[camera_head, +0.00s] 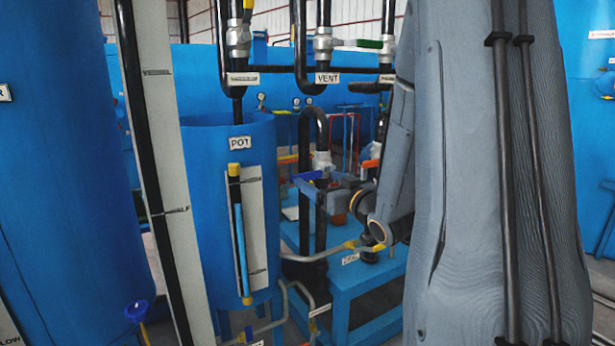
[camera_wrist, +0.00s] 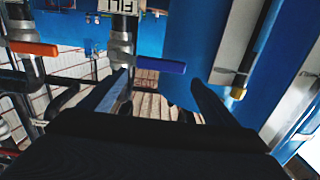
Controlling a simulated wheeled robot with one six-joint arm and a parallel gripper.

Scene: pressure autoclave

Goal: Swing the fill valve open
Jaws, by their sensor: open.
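The fill valve has a metal body (camera_head: 323,161) on a black pipe, with a blue lever (camera_head: 307,175) pointing left in the head view. In the wrist view the blue lever (camera_wrist: 160,66) points right from the metal body (camera_wrist: 122,42), beside an upside-down FILL label (camera_wrist: 120,5). My gripper (camera_head: 312,191) is close to the lever in the head view. In the wrist view my gripper (camera_wrist: 161,80) is open, with the lever lying across the gap near the fingertips. I cannot tell whether the fingers touch it. My arm partly hides this area in the head view.
An orange lever (camera_wrist: 35,48) is left of the fill valve in the wrist view. The blue POT tank (camera_head: 205,200) with its sight gauge stands at left. The VENT valve (camera_head: 323,42) hangs above. A blue stand (camera_head: 365,285) is below.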

